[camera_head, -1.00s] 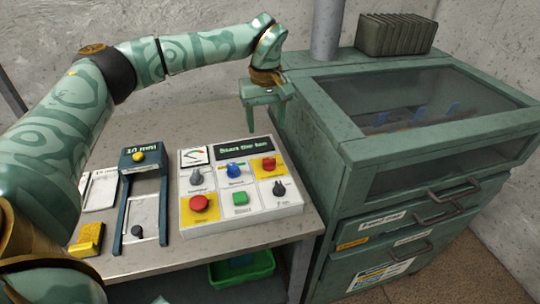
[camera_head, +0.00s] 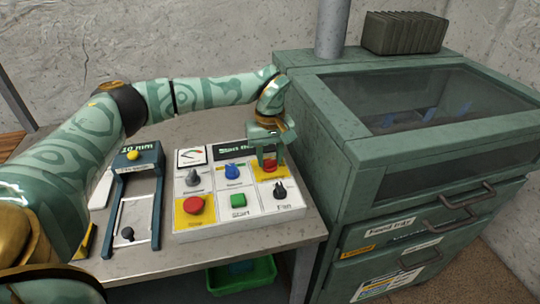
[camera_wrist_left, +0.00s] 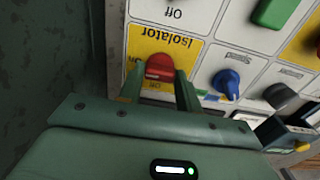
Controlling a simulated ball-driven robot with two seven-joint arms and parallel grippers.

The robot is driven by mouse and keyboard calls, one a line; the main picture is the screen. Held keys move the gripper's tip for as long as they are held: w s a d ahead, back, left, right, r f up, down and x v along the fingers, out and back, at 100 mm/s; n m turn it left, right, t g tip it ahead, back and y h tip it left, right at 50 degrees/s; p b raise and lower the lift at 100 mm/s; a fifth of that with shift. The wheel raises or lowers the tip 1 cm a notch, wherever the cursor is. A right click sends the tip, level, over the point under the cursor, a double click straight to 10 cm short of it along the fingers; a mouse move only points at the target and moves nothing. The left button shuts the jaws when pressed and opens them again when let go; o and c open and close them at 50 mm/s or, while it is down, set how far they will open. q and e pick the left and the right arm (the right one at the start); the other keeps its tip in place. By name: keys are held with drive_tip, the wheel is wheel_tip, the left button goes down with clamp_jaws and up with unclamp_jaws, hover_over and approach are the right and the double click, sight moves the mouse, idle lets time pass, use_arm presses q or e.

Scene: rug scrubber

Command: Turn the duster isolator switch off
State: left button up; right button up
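The isolator switch (camera_head: 270,167) is a red knob on a yellow square at the upper right of the control panel. It also shows in the left wrist view (camera_wrist_left: 160,66), beside the printed word "Isolator". My left gripper (camera_head: 270,160) points down over it, with one finger on each side of the knob. In the left wrist view the fingers (camera_wrist_left: 158,90) look apart, with yellow label showing between them; whether either touches the knob is unclear. The fingers hide part of the label. My right gripper is not in view.
The control panel (camera_head: 226,208) also carries a red stop button (camera_head: 194,205), a green start button (camera_head: 238,200), a blue knob (camera_head: 232,172) and a black fan knob (camera_head: 280,190). A green cabinet (camera_head: 345,195) stands close on the right.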

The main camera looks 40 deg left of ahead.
use_arm(q)
drive_tip(key=shift+c, duration=1.2)
drive_tip(key=shift+r+n+p, duration=0.25)
drive_tip(key=shift+n+p, duration=0.45)
drive_tip(key=shift+p, duration=0.4)
drive_tip(key=n+p, duration=0.4)
drive_tip(key=shift+p, duration=0.35)
drive_tip(key=shift+n+p, duration=0.7)
drive_tip(key=shift+n, duration=0.3)
drive_tip(key=n+p, duration=0.3)
drive_tip(key=n, duration=0.2)
drive_tip(key=shift+p, duration=0.35)
drive_tip(key=shift+f+n+p, duration=0.15)
drive_tip(key=shift+n+p, duration=1.05)
drive_tip(key=shift+n, duration=1.5)
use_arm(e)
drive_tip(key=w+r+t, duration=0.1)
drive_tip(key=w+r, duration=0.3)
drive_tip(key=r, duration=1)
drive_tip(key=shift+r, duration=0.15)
use_arm(q)
drive_tip(key=o, duration=1)
